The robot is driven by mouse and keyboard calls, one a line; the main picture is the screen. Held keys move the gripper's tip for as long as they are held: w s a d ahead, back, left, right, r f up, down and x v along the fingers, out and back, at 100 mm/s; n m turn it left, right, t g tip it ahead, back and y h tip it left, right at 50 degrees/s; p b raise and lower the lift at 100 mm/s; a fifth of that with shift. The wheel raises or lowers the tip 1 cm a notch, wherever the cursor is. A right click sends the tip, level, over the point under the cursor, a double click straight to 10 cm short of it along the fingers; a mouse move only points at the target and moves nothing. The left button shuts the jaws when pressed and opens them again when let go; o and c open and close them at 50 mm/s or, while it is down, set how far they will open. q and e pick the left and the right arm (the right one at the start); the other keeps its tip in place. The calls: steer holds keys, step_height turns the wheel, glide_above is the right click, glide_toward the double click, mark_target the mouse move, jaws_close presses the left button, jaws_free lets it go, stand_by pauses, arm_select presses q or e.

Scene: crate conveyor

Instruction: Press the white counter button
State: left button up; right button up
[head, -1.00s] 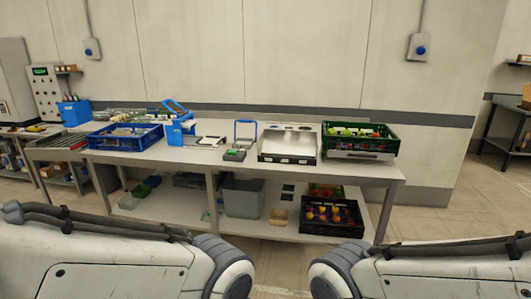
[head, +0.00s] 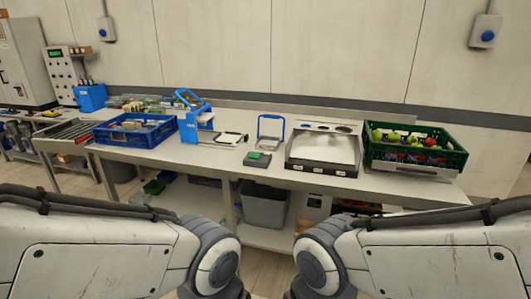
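I cannot make out a white counter button for certain at this size. A small dark device with a green top (head: 257,159) sits at the front edge of the table, in front of a blue-handled frame (head: 270,132). A grey control panel (head: 69,79) with rows of small pale knobs or buttons and a green display stands at the far left. Only the upper links of my two arms show at the bottom of the head view, well short of the table. Both grippers are out of view.
The long table (head: 215,157) holds a blue crate (head: 136,143), a blue stand (head: 197,122), a shallow metal tray unit (head: 322,168) and a green crate (head: 414,165) of produce. A grey bin (head: 264,210) stands on the lower shelf. Wall boxes (head: 486,31) carry blue buttons.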

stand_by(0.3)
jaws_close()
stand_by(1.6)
